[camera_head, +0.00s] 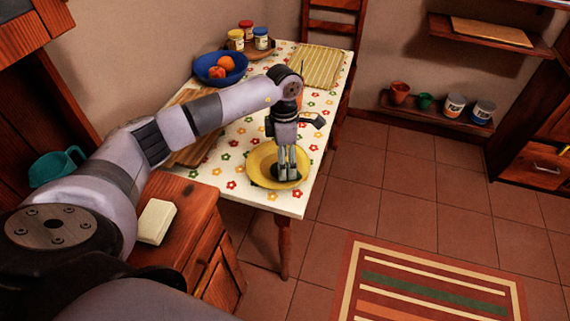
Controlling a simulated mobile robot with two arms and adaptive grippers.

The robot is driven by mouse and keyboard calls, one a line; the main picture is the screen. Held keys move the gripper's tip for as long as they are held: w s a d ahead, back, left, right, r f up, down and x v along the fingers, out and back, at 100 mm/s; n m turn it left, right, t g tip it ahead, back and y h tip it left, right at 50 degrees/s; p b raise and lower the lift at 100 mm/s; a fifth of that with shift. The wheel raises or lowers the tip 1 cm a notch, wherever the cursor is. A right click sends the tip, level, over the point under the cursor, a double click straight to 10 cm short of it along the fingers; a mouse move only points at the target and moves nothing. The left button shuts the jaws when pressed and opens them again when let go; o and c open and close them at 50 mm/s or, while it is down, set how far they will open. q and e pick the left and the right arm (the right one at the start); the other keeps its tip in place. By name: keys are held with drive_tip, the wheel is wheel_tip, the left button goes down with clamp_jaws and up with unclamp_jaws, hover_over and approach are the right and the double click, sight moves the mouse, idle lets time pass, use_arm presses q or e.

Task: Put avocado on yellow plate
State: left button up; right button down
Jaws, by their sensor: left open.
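The yellow plate (255,159) sits on the flowered tablecloth near the front right end of the table. My left gripper (286,178) points down over the plate, with its fingertips low inside it. Its fingers are open by a small gap. A dark green shape, apparently the avocado (275,172), shows in the plate right at the fingers, which partly hide it. I cannot tell whether the fingers touch it. My right gripper is not in view.
A blue bowl (209,74) of fruit and a tray with several jars (261,39) stand at the table's back. A striped mat (318,66) and a wooden board (192,152) lie on the table. A chair (335,30) stands behind.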

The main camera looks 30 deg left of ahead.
use_arm(q)
wheel_tip(320, 180, up, 10)
drive_tip(key=w+b, duration=0.1)
drive_tip(key=shift+a+r, duration=0.2)
drive_tip(key=shift+a, duration=0.2)
drive_tip(key=shift+f, duration=0.1)
